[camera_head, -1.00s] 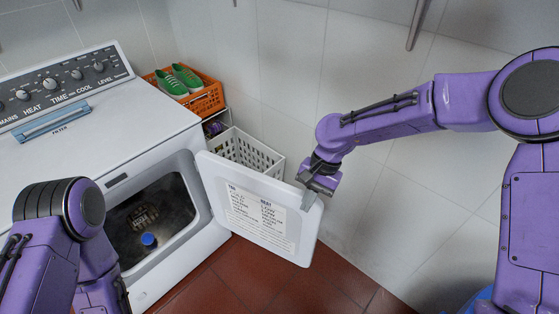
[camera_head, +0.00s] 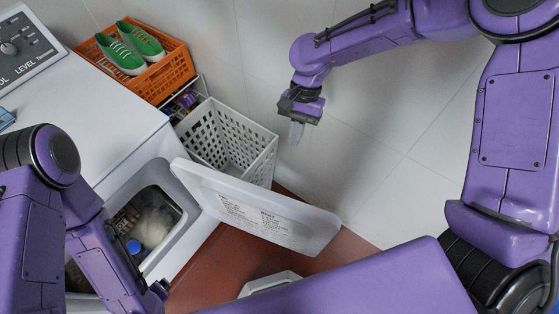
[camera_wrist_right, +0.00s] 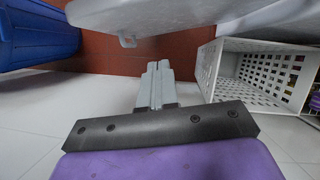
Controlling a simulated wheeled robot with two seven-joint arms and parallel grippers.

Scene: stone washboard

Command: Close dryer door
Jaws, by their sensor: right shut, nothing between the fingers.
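The white dryer (camera_head: 100,110) stands at the left of the head view. Its door (camera_head: 255,212) hangs open, swung out to the right, with a printed label on its inner face. The door also shows at the top of the right wrist view (camera_wrist_right: 190,14). Inside the dark opening (camera_head: 135,225) are a blue cap and a pale item. My right gripper (camera_head: 297,132) is shut and empty, above and behind the door near the wall, apart from the door. My left arm is in front of the dryer at the left; its gripper's fingers cannot be made out.
A white perforated basket (camera_head: 235,140) stands behind the door, beside the dryer. An orange crate (camera_head: 140,60) with green shoes (camera_head: 130,48) is beyond it. A blue bin (camera_wrist_right: 35,35) shows in the wrist view. The tiled wall is close behind my right gripper.

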